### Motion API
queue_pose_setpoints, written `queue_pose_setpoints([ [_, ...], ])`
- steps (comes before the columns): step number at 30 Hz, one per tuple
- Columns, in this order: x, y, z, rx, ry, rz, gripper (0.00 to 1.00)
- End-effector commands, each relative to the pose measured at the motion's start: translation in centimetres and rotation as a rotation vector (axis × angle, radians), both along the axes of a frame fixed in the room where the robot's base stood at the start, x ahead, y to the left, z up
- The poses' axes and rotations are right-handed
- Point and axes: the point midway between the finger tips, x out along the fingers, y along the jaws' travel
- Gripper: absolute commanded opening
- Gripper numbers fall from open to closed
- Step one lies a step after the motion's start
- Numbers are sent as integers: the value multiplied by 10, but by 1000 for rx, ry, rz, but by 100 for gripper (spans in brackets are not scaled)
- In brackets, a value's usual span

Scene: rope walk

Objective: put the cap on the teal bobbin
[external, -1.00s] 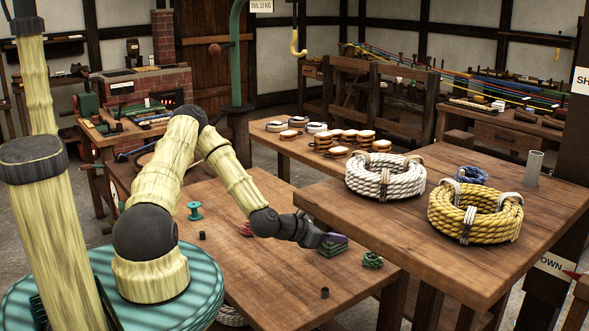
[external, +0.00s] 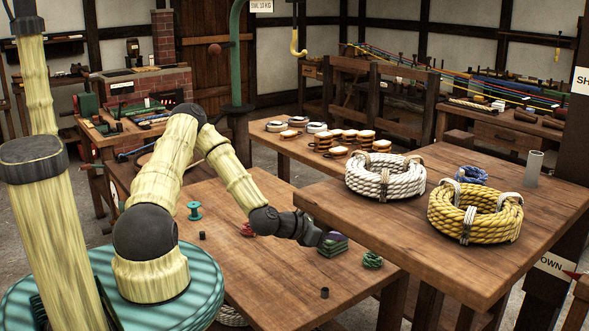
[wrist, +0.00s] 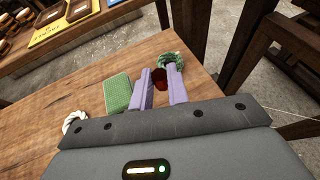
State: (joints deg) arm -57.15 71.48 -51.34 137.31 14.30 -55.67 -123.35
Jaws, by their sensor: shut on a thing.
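The teal bobbin (external: 194,210) stands upright on the low wooden table, left of my gripper in the external view. My gripper (external: 328,239) is at the right part of this table, far from the bobbin. In the wrist view its purple fingers (wrist: 161,86) are closed on a small dark red round piece (wrist: 159,77), which looks like a cap. The fingers hide its sides. The bobbin is not seen in the wrist view.
A green block (wrist: 118,93) and a green rope coil (external: 372,260) are near my gripper. Small dark cylinders (external: 324,292) (external: 202,236) and a red coil (external: 247,229) lie on the table. A higher table (external: 430,262) with large rope coils stands at the right.

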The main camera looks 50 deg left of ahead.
Motion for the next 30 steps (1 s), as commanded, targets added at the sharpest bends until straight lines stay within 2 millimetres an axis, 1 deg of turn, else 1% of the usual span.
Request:
queue_pose_setpoints([
  [2, 2, 9, 1, 2, 2, 21, 0],
  [5, 5, 32, 2, 5, 7, 74, 0],
  [8, 8, 67, 4, 7, 14, 155, 0],
  [9, 8, 84, 4, 7, 18, 193, 0],
  [11, 8, 111, 5, 8, 23, 254, 0],
  [12, 7, 128, 6, 9, 26, 293, 0],
  [14, 5, 155, 8, 9, 29, 353, 0],
  [15, 2, 172, 9, 8, 31, 392, 0],
  [17, -3, 199, 10, 8, 33, 451, 0],
  [18, -7, 216, 11, 7, 35, 489, 0],
  [20, -13, 241, 14, 7, 36, 548, 0],
  [21, -18, 258, 15, 7, 37, 585, 0],
  [23, -27, 283, 18, 8, 35, 642, 0],
  [24, -34, 299, 20, 7, 36, 680, 0],
  [26, -44, 323, 23, 6, 35, 736, 0],
  [27, -52, 339, 25, 6, 34, 773, 0],
  [29, -64, 362, 28, 4, 32, 828, 0],
  [30, -73, 377, 30, 4, 29, 865, 0],
])
